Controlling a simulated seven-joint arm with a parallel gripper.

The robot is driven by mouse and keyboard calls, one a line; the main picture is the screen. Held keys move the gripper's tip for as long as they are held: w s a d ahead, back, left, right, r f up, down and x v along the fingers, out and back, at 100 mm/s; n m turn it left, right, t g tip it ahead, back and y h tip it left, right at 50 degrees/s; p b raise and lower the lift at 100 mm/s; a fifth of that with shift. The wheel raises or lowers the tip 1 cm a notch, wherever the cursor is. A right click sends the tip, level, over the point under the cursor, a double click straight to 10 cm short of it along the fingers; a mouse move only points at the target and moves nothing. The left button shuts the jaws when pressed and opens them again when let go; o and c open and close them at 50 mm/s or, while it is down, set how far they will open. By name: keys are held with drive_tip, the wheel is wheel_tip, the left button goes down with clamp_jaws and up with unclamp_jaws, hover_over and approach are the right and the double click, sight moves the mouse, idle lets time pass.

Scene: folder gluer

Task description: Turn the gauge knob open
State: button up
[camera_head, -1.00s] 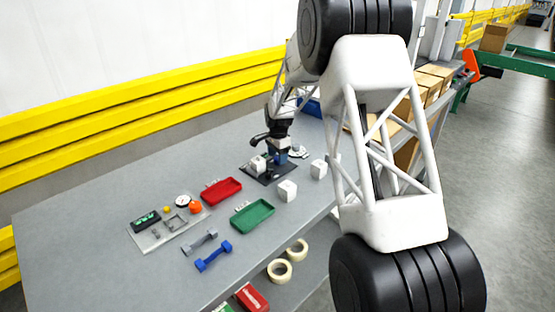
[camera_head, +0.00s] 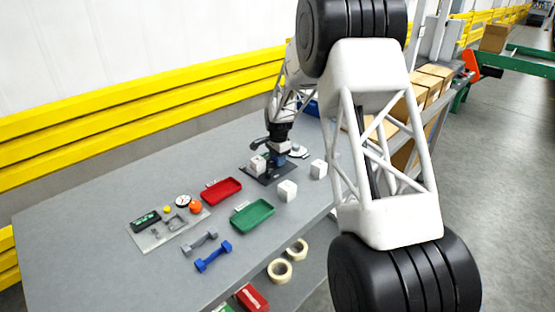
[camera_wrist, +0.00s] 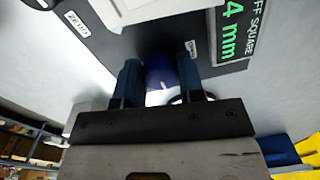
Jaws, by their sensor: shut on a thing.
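The gauge knob (camera_wrist: 160,72) is blue and round with a pale mark, seen between the two blue fingers of my gripper (camera_wrist: 160,80) in the wrist view. My gripper is shut on the knob, one finger on each side. The dark gauge plate (camera_wrist: 122,40) carries a "ZERO" label (camera_wrist: 76,22), a small label by the right finger whose text I cannot read clearly, and a display (camera_wrist: 237,30) with green text reading "4 mm". In the head view my gripper (camera_head: 277,160) is down at the dark plate (camera_head: 268,179), and the knob is hidden there.
A white block (camera_head: 257,164) stands by my gripper on the plate. White cubes (camera_head: 287,190) (camera_head: 318,169) lie nearby. A red tray (camera_head: 221,191), a green tray (camera_head: 253,217) and dumbbell-shaped pieces (camera_head: 213,256) are to the left.

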drive_tip(key=shift+n, duration=0.4)
drive_tip(key=n, duration=0.8)
drive_tip(key=shift+d, duration=0.1)
drive_tip(key=n, duration=0.5)
drive_tip(key=shift+n+g, duration=0.3)
drive_tip(key=shift+n, duration=1.8)
